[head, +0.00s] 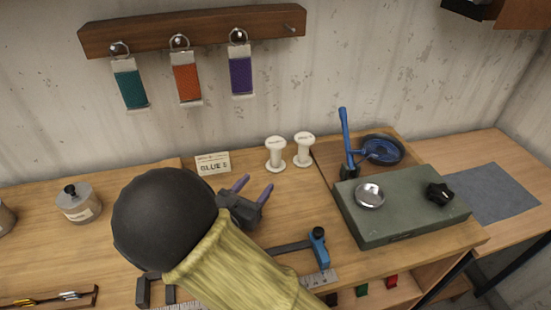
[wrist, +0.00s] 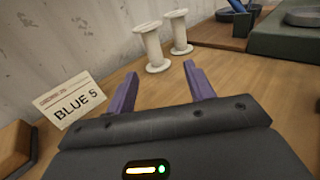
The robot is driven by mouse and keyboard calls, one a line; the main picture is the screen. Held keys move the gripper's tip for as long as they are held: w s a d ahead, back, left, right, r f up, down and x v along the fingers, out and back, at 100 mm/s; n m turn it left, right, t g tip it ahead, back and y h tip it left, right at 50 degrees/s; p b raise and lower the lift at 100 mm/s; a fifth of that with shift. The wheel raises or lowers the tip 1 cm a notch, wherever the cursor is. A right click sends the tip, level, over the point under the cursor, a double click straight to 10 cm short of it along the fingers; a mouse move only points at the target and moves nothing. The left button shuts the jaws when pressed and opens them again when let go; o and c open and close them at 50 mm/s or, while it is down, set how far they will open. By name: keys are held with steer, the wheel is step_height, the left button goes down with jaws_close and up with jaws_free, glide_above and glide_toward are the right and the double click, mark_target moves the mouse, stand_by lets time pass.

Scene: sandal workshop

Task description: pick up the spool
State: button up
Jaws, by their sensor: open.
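Two white spools stand upright side by side on the wooden bench near the wall. The left spool (head: 275,154) and the right spool (head: 303,150) look empty of thread. In the wrist view the nearer spool (wrist: 152,48) stands beyond my gripper's fingers, and the farther spool (wrist: 179,32) is just to its right. My gripper (head: 254,187) is open and empty, with purple fingers. It is low over the bench, to the front left of the spools and apart from them. The fingers also show in the wrist view (wrist: 157,86).
A card reading "BLUE 5" (head: 213,164) stands left of the spools. A green-grey box (head: 400,210) with a metal dish and black knob is at right, with a blue-handled tool (head: 345,135) behind it. A lidded pot (head: 78,203) is at left.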

mark_target(272, 154)
steer(key=shift+w+a+f+n+t+y, duration=0.1)
steer(key=shift+a+f+n+t+y, duration=0.1)
steer(key=shift+a+n+t+y, duration=0.4)
steer(key=shift+a+r, duration=0.2)
steer(key=shift+d, duration=0.1)
steer(key=p+x, duration=0.1)
steer(key=x, duration=1.1)
steer(key=shift+d+f, duration=0.1)
steer(key=shift+d, duration=0.1)
steer(key=x, duration=0.5)
steer(key=shift+d+p, duration=0.2)
steer(key=shift+p, duration=0.2)
